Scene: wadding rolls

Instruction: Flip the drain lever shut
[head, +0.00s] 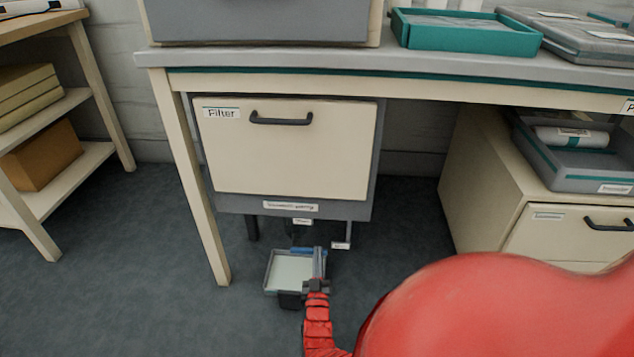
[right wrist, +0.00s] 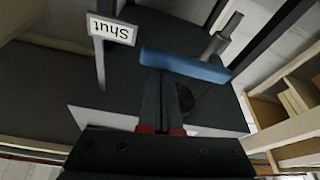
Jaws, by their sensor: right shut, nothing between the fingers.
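The blue drain lever (head: 301,250) is low under the cream filter unit (head: 285,150), just above a shallow tray (head: 285,273). In the right wrist view the lever (right wrist: 185,66) lies across the picture, slightly tilted, right at my fingertips. A white "Shut" label (right wrist: 111,29), upside down, is on a thin post to the left of it. My right gripper (head: 319,252) is shut and empty, reaching in under the unit; its fingers (right wrist: 163,80) also show in the right wrist view. I cannot tell whether they touch the lever. My left gripper is not in view.
A table leg (head: 195,190) stands left of the unit, and the worktop (head: 400,66) is above it. A cream drawer cabinet (head: 520,215) stands to the right. A shelf (head: 75,170) with boxes is at far left. The floor between shelf and table is clear.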

